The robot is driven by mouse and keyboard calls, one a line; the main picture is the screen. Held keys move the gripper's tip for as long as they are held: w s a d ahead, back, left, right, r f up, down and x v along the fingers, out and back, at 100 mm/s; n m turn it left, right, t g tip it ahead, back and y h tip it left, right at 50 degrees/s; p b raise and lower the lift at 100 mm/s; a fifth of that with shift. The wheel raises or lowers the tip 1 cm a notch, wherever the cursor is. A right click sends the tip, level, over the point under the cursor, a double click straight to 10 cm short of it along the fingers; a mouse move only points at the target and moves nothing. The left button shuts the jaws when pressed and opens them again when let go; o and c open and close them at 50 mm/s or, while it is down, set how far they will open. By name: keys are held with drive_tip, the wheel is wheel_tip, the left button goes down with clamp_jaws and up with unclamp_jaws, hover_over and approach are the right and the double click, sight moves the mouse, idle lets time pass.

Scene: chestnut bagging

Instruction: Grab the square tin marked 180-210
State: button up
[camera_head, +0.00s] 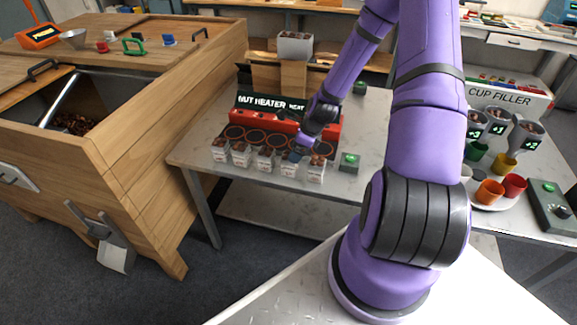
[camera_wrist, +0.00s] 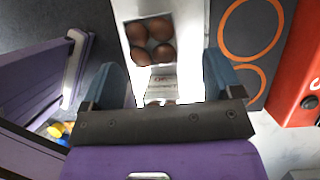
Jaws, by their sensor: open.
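Several square white tins stand in a row in front of the nut heater in the head view, among them a left one (camera_head: 220,149), a middle one (camera_head: 264,160) and a right one (camera_head: 317,170). Their printed markings are too small to read. My gripper (camera_head: 303,147) is low over the right part of the row. In the wrist view my open gripper (camera_wrist: 166,72) has one finger on each side of a tin (camera_wrist: 163,84) holding several brown chestnuts (camera_wrist: 150,40). Its label is only partly visible, and I cannot read 180-210. I cannot tell whether the fingers touch it.
The red nut heater (camera_head: 330,135) with round dark plates stands just behind the tins. A box with a green button (camera_head: 349,161) is right of the row. The cup filler (camera_head: 505,95) and coloured cups (camera_head: 490,191) stand further right. A wooden bin (camera_head: 130,130) is at left.

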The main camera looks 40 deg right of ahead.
sight(289, 163)
drive_tip(key=shift+x, duration=1.2)
drive_tip(key=x, duration=0.3)
drive_tip(key=shift+s+a+f, duration=0.2)
drive_tip(key=shift+a+f, duration=0.1)
drive_tip(key=shift+f, duration=0.1)
drive_tip(key=shift+w+a+f, duration=0.15)
drive_tip(key=shift+w+f, duration=0.05)
drive_tip(key=shift+f, duration=0.4)
drive_tip(key=shift+c, duration=0.2)
drive_tip(key=c, duration=1)
